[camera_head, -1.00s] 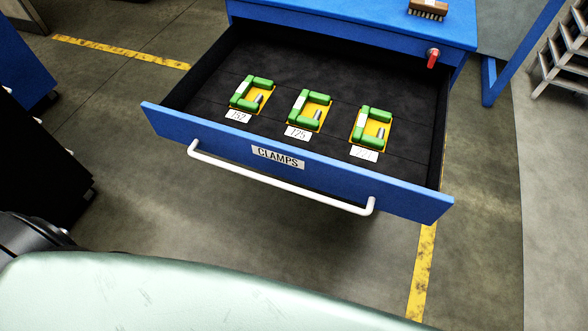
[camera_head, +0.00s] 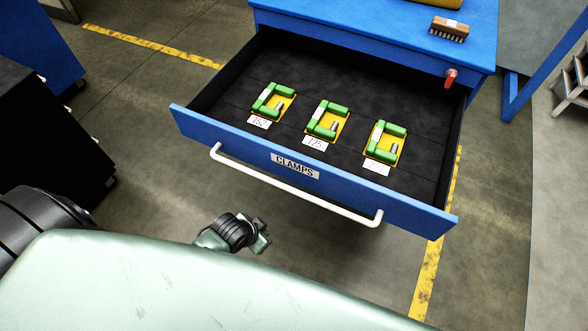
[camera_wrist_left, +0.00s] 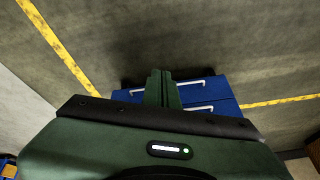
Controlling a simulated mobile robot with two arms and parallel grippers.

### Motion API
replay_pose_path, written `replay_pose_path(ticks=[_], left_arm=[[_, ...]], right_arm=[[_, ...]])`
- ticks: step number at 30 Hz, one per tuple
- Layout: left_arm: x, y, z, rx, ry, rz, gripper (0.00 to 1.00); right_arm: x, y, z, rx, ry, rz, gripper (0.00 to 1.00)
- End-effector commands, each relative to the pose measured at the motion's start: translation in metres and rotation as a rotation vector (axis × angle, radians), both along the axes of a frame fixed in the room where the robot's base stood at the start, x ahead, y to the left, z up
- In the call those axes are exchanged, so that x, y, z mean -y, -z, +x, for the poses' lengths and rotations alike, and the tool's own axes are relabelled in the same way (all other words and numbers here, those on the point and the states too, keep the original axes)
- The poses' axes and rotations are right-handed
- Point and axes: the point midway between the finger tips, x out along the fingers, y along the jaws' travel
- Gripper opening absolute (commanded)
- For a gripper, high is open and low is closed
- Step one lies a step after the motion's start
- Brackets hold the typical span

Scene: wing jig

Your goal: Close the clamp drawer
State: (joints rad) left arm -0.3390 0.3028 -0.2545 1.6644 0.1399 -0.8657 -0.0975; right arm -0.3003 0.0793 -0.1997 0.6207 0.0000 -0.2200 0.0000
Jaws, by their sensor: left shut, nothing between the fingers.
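The clamp drawer (camera_head: 380,207) stands pulled out of the blue cabinet (camera_head: 380,22) in the head view. Its blue front has a white bar handle (camera_head: 300,190) and a CLAMPS label (camera_head: 295,166). Three green clamps, left (camera_head: 267,99), middle (camera_head: 322,121) and right (camera_head: 379,142), lie inside on yellow pads. A dark wrist part of my arm (camera_head: 237,232) shows in front of the drawer, apart from the handle. In the left wrist view my left gripper (camera_wrist_left: 161,73) has its green fingers together, empty, with blue drawer fronts (camera_wrist_left: 215,93) and white handles beyond. My right gripper is not seen.
A brush (camera_head: 449,29) lies on the cabinet top. A red-handled item (camera_head: 451,78) sits on the cabinet at the drawer's right. A black cabinet (camera_head: 50,135) stands at left. The floor before the drawer looks clear, with yellow lines (camera_head: 434,275).

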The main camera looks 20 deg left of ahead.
Motion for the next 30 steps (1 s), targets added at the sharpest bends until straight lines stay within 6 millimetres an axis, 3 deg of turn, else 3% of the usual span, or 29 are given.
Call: replay_pose_path(ticks=[1, 3, 6, 13, 18, 23, 30], left_arm=[[0.008, -0.04, 0.011, 0.03, 0.034, -0.006, 0.0], [0.018, -0.08, 0.018, 0.056, 0.075, -0.012, 0.0], [0.031, -0.131, 0.022, 0.087, 0.13, -0.018, 0.0], [0.054, -0.223, 0.014, 0.145, 0.241, -0.026, 0.0], [0.06, -0.24, 0.039, 0.242, 0.486, 0.013, 0.0], [0.058, -0.264, 0.05, 0.314, 0.723, 0.057, 0.0], [0.032, -0.29, 0.052, 0.347, 0.974, 0.126, 0.0]], right_arm=[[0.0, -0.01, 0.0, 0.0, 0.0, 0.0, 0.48], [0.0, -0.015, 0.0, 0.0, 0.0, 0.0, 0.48], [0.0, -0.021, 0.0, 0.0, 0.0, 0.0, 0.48], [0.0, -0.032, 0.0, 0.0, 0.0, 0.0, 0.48], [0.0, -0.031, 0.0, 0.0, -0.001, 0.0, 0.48], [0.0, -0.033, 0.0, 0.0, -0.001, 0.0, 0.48], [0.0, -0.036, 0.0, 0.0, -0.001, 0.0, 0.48]])
